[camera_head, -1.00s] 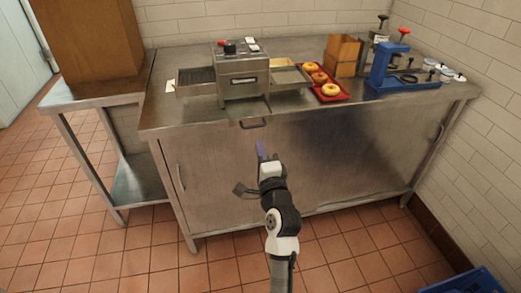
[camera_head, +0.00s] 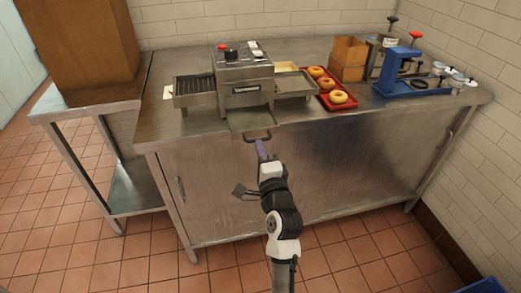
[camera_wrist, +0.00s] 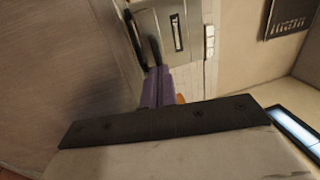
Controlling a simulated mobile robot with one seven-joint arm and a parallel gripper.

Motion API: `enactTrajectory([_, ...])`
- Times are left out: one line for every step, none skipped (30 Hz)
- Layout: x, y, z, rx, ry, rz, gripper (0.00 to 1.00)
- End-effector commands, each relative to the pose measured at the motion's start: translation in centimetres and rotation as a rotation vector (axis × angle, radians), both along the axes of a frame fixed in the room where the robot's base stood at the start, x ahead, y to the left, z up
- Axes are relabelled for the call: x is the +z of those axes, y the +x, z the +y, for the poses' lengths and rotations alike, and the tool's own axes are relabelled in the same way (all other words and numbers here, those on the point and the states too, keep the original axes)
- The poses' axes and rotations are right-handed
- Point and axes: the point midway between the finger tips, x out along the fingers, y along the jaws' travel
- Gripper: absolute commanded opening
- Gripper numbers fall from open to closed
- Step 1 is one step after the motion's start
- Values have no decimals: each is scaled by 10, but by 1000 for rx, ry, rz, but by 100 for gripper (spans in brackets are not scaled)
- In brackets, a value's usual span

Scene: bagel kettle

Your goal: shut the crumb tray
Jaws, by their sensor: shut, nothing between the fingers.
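The crumb tray (camera_head: 252,119) is a grey metal tray that sticks out from under the front of the steel toaster (camera_head: 245,80), past the counter's front edge. Its dark loop handle (camera_head: 257,138) hangs at its front end. My gripper (camera_head: 262,149), with purple fingers, is shut and empty just below and in front of the handle. In the wrist view the purple fingers (camera_wrist: 157,87) are together, pointing toward the handle. I cannot tell whether they touch it.
A red tray (camera_head: 325,98) with bagels stands right of the toaster, near a wooden box (camera_head: 348,58) and a blue press (camera_head: 405,72). A dark slatted tray (camera_head: 193,89) is at the toaster's left. Cabinet doors (camera_head: 330,180) lie below the counter (camera_head: 400,105).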

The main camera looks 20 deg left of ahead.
Motion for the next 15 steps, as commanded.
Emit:
enactTrajectory([0, 0, 0, 0, 0, 0, 0])
enactTrajectory([0, 0, 0, 0, 0, 0, 0])
enactTrajectory([0, 0, 0, 0, 0, 0, 0])
enactTrajectory([0, 0, 0, 0, 0, 0, 0])
enactTrajectory([0, 0, 0, 0, 0, 0, 0])
enactTrajectory([0, 0, 0, 0, 0, 0, 0])
enactTrajectory([0, 1, 1, 0, 0, 0, 0])
enactTrajectory([0, 3, 2, 0, 1, 1, 0])
enactTrajectory([0, 6, 4, 0, 2, 1, 0])
enactTrajectory([0, 9, 6, 0, 2, 1, 0])
enactTrajectory([0, 13, 9, -1, 2, 0, 0])
enactTrajectory([0, 20, 13, 0, 3, 1, 0])
enactTrajectory([1, 25, 16, 0, 5, 1, 0])
enactTrajectory([0, 31, 20, 0, 5, 1, 0])
enactTrajectory([0, 39, 25, 0, 5, 1, 0])
